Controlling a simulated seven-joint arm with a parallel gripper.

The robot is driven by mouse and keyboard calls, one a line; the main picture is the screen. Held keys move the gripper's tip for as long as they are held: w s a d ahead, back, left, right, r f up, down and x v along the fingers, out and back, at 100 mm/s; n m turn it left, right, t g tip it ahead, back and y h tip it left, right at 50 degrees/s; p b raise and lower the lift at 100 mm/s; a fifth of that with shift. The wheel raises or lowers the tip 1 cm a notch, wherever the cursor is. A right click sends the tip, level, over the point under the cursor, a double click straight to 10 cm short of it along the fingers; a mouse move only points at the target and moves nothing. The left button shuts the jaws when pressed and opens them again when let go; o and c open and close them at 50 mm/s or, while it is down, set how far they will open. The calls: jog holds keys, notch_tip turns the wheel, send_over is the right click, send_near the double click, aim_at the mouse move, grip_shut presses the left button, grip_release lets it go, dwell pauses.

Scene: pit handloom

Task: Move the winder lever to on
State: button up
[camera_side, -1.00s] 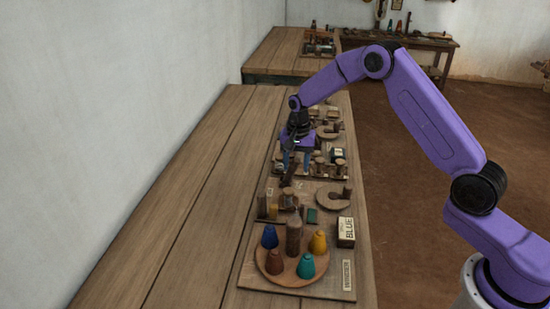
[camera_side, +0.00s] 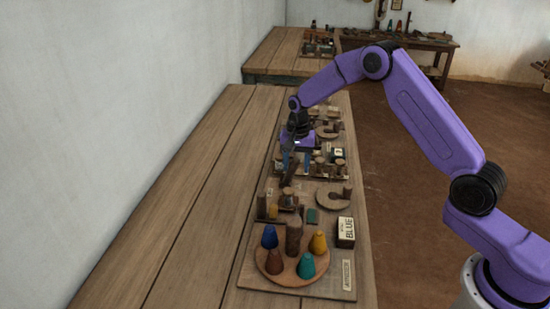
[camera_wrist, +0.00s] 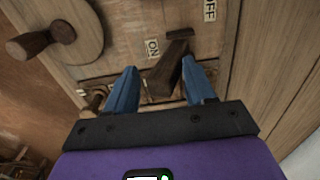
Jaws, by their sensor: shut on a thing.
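The winder lever (camera_wrist: 165,72) is a dark wooden bar in the wrist view, running between my blue fingertips. The ON label (camera_wrist: 152,47) lies just left of the lever. The OFF label (camera_wrist: 209,10) is farther off at the upper right, so the lever is nearer to ON. In the side view my gripper (camera_side: 295,160) is low over the middle of the bench, and the lever is hard to make out there.
A round wooden disc with a knob (camera_wrist: 62,31) is left of the lever in the wrist view. The bench's left side is clear.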

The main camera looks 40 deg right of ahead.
jog(key=shift+s+d+f, duration=0.25)
jog(key=shift+s+d, duration=0.05)
jog(key=shift+d, duration=0.05)
jog(key=shift+o, duration=0.8)
jog(key=shift+a, duration=0.1)
jog(key=shift+w+a+r, duration=0.1)
jog(key=shift+a+r, duration=0.05)
jog(key=shift+r, duration=1.6)
jog(key=shift+w+a+r, duration=0.1)
jog(key=shift+r, duration=1.6)
